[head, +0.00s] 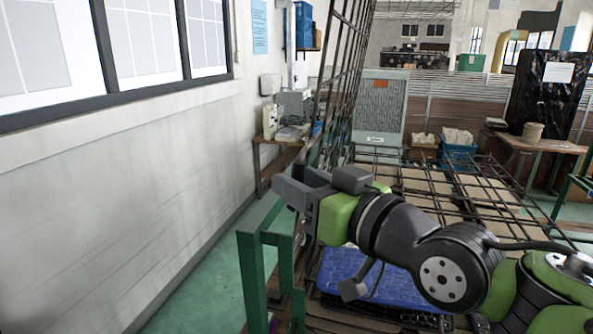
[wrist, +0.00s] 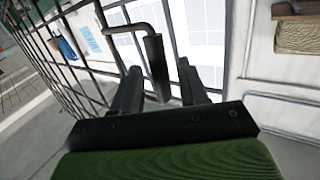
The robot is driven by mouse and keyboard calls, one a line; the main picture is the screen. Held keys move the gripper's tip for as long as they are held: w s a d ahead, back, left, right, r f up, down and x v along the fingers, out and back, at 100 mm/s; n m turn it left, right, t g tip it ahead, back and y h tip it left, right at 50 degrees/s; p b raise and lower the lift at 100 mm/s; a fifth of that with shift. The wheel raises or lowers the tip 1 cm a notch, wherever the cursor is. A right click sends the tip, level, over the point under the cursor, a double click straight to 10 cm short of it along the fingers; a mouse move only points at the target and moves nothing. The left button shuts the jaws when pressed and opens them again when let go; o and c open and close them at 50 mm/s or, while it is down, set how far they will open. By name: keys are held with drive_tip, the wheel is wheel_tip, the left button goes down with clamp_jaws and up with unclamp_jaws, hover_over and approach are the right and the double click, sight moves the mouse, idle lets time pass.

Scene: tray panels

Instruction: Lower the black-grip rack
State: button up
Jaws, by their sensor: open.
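The black grip (wrist: 156,62) hangs from a bent grey rod on the wire rack (wrist: 75,45) in the wrist view. My gripper (wrist: 159,70) is open, with one finger on each side of the grip and a visible gap to both. I cannot tell how deep the grip sits between the fingers. In the head view the tall wire rack (head: 338,70) stands steeply upright, leaning slightly, behind my gripper (head: 291,184).
A flat wire panel (head: 440,188) lies to the right, over brown boards. A green post frame (head: 262,235) stands below my gripper, beside a blue mesh crate (head: 385,285). A white wall with windows (head: 150,145) runs along the left. Green floor is clear beside it.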

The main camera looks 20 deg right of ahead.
drive_tip(key=shift+x, duration=0.75)
drive_tip(key=shift+s, duration=0.15)
clamp_jaws()
drive_tip(key=shift+f, duration=0.1)
